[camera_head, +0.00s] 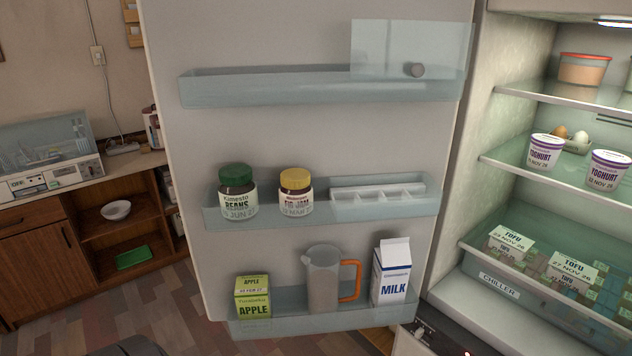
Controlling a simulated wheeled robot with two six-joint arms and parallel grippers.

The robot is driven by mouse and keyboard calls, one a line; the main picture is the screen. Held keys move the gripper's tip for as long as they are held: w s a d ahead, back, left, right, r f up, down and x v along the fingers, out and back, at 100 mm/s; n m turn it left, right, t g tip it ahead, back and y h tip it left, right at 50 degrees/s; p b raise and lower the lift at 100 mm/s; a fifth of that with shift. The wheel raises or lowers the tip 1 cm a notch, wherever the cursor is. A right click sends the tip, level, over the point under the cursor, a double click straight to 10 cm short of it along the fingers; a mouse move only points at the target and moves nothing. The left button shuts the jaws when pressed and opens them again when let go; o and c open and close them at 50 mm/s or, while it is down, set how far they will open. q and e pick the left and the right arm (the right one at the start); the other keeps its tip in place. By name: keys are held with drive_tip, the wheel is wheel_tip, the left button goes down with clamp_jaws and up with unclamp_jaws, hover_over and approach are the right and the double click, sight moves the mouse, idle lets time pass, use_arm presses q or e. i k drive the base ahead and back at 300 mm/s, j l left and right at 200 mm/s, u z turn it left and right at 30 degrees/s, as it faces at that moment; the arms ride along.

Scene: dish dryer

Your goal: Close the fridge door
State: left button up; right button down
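The fridge door (320,135) stands wide open, its inner side facing me in the middle of the view. Its hinge side is at the right, beside the lit fridge interior (465,150); its free edge is at the left. The door's lower shelf (270,326) holds a green apple carton (253,297), a jug with an orange handle (323,280) and a milk carton (391,272). The middle shelf holds a green-lidded jar (237,192), a yellow-lidded jar (296,193) and a white tray (376,195). Neither of my grippers shows.
Inside the fridge are yoghurt cups (545,150), eggs and a chiller drawer (500,283) with tofu packs. A wooden cabinet (40,250) with a dish dryer (50,155) stands at the left. Bare floor (200,335) shows between the cabinet and the door.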

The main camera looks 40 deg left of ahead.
sight(327, 89)
drive_tip(key=k+j+z, duration=0.15)
drive_tip(key=j, duration=0.25)
drive_tip(key=j+z, duration=0.1)
drive_tip(key=j, duration=0.3)
drive_tip(key=k+j+z, duration=0.15)
drive_tip(key=j, duration=0.25)
drive_tip(key=k+j+z, duration=0.1)
drive_tip(key=j, duration=0.25)
drive_tip(key=k+j+z, duration=0.15)
drive_tip(key=j, duration=0.2)
drive_tip(key=k+j+z, duration=0.1)
drive_tip(key=j, duration=0.25)
drive_tip(key=j+z, duration=0.3)
drive_tip(key=j, duration=0.45)
drive_tip(key=j+z, duration=0.3)
drive_tip(key=j, duration=0.4)
drive_tip(key=k+j+z, duration=0.15)
drive_tip(key=j+z, duration=0.15)
drive_tip(key=j, duration=0.4)
